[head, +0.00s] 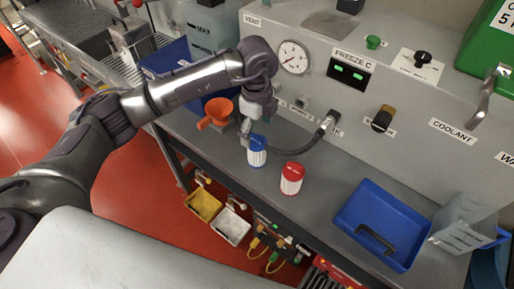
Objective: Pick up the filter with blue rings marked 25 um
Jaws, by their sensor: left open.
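A white filter with a blue top and blue rings (257,152) stands upright on the grey bench in the head view. Its printed marking is too small to read. A white filter with a red top (291,178) stands just to its right. My left gripper (246,136) reaches down from the arm right behind and above the blue filter. Its jaws are open, and they are small and partly hidden, so I cannot tell whether they touch the filter. My right gripper is not in view.
A black hose ends at a fitting (328,124) on the grey panel (440,95). A blue tray (385,222) lies to the right. Yellow (203,205) and white (234,226) bins sit below the bench edge.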

